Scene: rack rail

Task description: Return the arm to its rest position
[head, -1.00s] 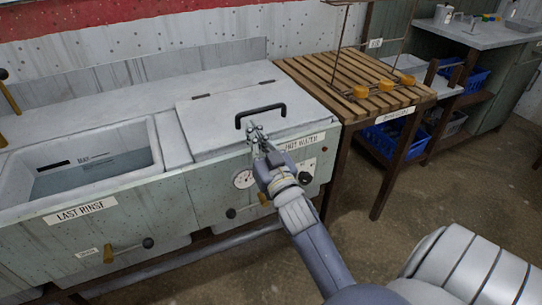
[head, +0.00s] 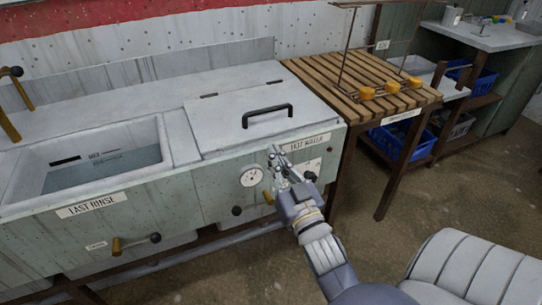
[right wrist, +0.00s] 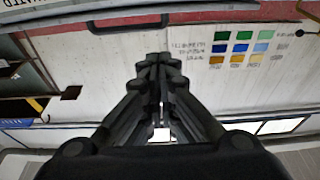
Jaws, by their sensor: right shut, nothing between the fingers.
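My right gripper (head: 276,153) is in front of the hot-water section of the sink unit, below and clear of the black lid handle (head: 267,114). Its fingers are shut and empty. It also shows in the right wrist view (right wrist: 160,62), with the fingers together in front of a pale wall. The grey lid (head: 235,105) lies closed on the unit. My left gripper is not in view.
The open basin labelled LAST RINSE (head: 90,210) holds water at the left. A slatted wooden table (head: 330,75) with a wire rack stands at the right. Blue crates (head: 395,139) sit on low shelves beyond it. The floor (head: 440,195) is clear at the right.

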